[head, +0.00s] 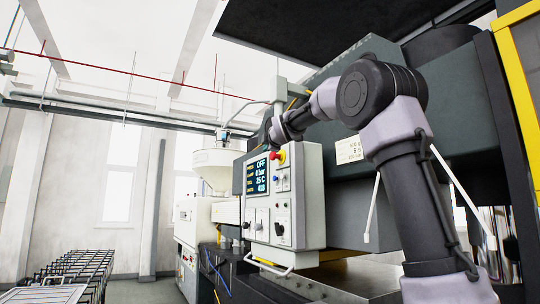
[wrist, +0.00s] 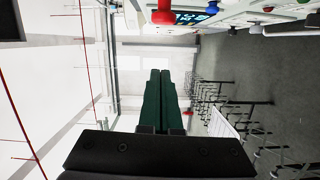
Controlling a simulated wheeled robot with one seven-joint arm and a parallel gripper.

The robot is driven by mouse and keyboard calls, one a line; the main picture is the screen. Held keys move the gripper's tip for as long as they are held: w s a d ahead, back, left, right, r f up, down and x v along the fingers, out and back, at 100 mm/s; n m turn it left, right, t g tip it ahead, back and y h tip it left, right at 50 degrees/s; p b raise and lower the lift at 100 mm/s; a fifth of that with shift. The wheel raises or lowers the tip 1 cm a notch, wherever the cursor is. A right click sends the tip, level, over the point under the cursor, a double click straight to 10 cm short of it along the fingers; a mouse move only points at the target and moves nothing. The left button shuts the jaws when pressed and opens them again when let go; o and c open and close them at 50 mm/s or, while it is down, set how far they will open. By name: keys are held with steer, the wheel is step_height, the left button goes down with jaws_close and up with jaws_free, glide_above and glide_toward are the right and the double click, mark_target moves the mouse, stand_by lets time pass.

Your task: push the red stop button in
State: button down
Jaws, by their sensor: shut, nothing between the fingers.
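The red stop button (head: 281,157) is a round mushroom head on a yellow base, near the top of the light control panel (head: 312,165) in the head view. It stands out from the panel face. In the wrist view the red button (wrist: 162,17) shows at the top edge, head toward the fingers. My gripper (wrist: 160,72) is shut and empty, its two green fingers side by side. The fingertips are apart from the button, off to one side of it. In the head view my arm reaches in behind and above the panel; the fingertips cannot be made out there.
A roller conveyor (head: 75,268) lies at the lower left. The space in front of the fingers looks clear.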

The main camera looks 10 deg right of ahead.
mark_target(274, 154)
steer(key=w+d, duration=0.3)
steer(key=w, duration=0.5)
steer(key=shift+w+f, duration=0.15)
steer(key=shift+w, duration=0.25)
steer(key=shift+w+d, duration=0.15)
steer(key=shift+d, duration=0.4)
steer(key=shift+w+d, duration=0.15)
steer(key=shift+d, duration=0.4)
steer(key=shift+a, duration=0.1)
